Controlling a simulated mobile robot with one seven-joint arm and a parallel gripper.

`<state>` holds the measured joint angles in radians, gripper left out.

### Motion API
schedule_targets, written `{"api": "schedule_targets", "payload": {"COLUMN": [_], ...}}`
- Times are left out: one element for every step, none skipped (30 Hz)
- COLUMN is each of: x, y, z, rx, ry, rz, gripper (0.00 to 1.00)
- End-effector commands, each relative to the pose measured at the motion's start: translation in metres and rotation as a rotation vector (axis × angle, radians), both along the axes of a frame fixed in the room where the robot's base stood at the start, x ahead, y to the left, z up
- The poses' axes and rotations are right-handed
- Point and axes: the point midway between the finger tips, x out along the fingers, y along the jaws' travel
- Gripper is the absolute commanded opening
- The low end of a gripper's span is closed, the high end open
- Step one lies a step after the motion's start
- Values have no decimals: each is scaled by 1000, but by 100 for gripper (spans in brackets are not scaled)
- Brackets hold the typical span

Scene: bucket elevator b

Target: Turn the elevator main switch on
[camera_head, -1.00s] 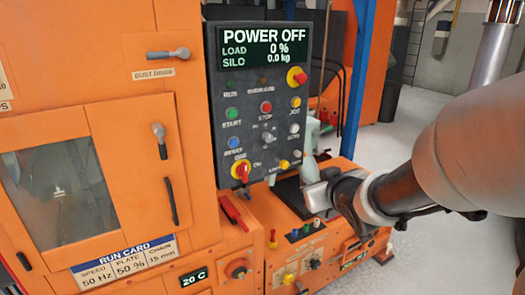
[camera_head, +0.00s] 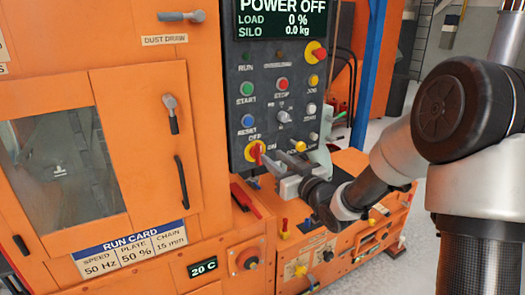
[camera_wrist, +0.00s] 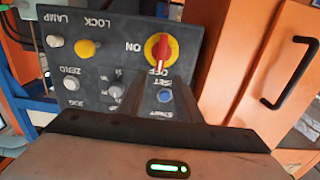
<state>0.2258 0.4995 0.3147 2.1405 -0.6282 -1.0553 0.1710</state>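The main switch (camera_head: 254,152) is a red handle on a yellow disc, low on the dark control panel (camera_head: 239,95). It also shows in the wrist view (camera_wrist: 160,50), where the picture is upside down. Its red handle points at the OFF label; ON is marked to one side. The display (camera_head: 281,22) reads POWER OFF. My gripper (camera_head: 270,169) is just below and right of the switch in the head view, close to the panel and apart from the handle. Its fingers (camera_wrist: 166,84) look open, with the blue reset button (camera_wrist: 165,96) visible between them.
Beside the switch on the panel sit a grey selector knob (camera_head: 284,117) and a yellow lock knob (camera_head: 299,146). A red lever (camera_head: 244,196) stands below the panel. The orange cabinet door (camera_head: 150,140) with handles is to the left.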

Motion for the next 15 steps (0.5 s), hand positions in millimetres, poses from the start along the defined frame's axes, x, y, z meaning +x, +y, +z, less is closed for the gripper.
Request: {"api": "schedule_targets", "payload": {"x": [10, 15, 22, 27, 31, 37, 41, 45, 49, 52, 55, 58, 59, 61, 62], "y": [7, 11, 15, 18, 22, 26, 28, 30, 33, 35, 37, 39, 40, 41, 42], "z": [-1, -1, -1, -1, -1, -1, -1, 0, -1, 0, -1, -1, 0, 0, 0], "rx": [1, 1, 1, 1, 1, 1, 1, 1, 1, 1, 1, 0, 0, 0, 0], "ry": [0, 0, 0, 0, -1, 0, 1, 1, 1, 0, 1, 1, 0, 0, 0], "rz": [2, 1, 1, 1, 1, 1, 1, -1, -1, -1, 0, -1, -1, -1, -1], "gripper": [31, 31, 31, 31, 31, 31, 31, 31, 31, 31, 31, 31, 31, 31, 31]}}
